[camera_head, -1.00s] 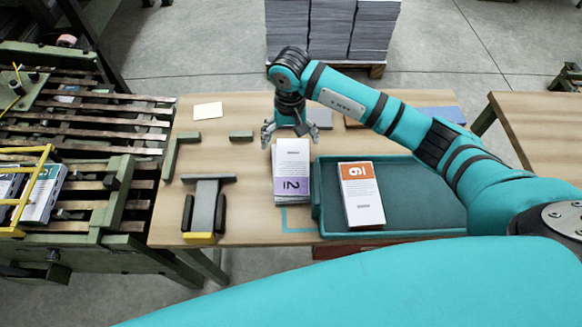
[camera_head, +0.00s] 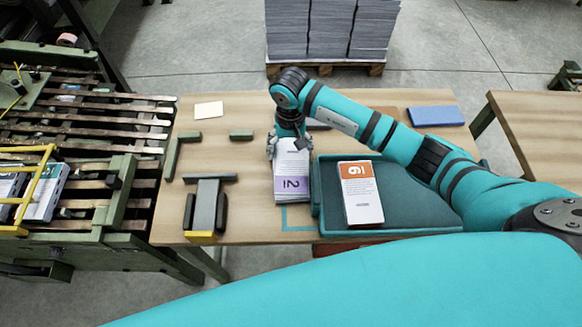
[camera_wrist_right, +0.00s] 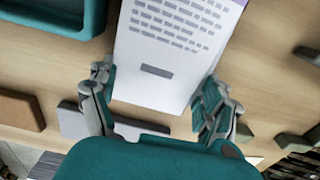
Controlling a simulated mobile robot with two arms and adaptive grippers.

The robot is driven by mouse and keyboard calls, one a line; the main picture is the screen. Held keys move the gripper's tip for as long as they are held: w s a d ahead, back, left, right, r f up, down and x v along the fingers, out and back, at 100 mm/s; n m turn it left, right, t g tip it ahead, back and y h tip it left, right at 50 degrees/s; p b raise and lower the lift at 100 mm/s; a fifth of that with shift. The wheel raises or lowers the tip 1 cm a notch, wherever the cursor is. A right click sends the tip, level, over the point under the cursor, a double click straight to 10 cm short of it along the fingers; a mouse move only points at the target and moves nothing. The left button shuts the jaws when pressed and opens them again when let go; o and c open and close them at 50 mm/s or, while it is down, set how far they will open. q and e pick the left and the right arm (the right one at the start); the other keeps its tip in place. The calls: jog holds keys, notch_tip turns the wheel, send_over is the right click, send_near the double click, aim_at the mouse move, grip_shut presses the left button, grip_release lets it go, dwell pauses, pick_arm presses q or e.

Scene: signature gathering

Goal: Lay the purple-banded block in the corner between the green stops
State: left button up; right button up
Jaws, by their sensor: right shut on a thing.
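The purple-banded block (camera_head: 292,186), white with a printed top, is at the table's middle, left of the teal tray. Its far end is between the fingers of my right gripper (camera_head: 290,146), which is shut on it. In the right wrist view, the fingers (camera_wrist_right: 158,92) flank the block (camera_wrist_right: 165,55) on both sides. I cannot tell whether the block is off the table. The green stops lie to the left: a long bar (camera_head: 172,158) and a short piece (camera_head: 190,137) form a corner, and a separate short piece (camera_head: 241,135) lies to its right. My left gripper is not in view.
The teal tray (camera_head: 420,228) holds an orange-banded block (camera_head: 360,195). A grey tool with black sides (camera_head: 205,205) stands left of the purple-banded block. A cream sheet (camera_head: 208,110) and blue block (camera_head: 436,115) lie farther back. A slatted conveyor (camera_head: 110,118) borders the table's left.

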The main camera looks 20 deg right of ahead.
jog(key=shift+c, duration=1)
jog(key=shift+r, duration=0.15)
jog(key=shift+r, duration=0.25)
notch_tip(320, 180, up, 16)
jog(key=b, duration=0.2)
jog(key=s+d+r+n+p, duration=0.1)
jog(key=s+d+n+p, duration=0.2)
jog(key=s, duration=1)
jog(key=shift+s+d+r, duration=0.2)
jog(key=shift+s+d, duration=0.05)
jog(key=shift+d, duration=0.35)
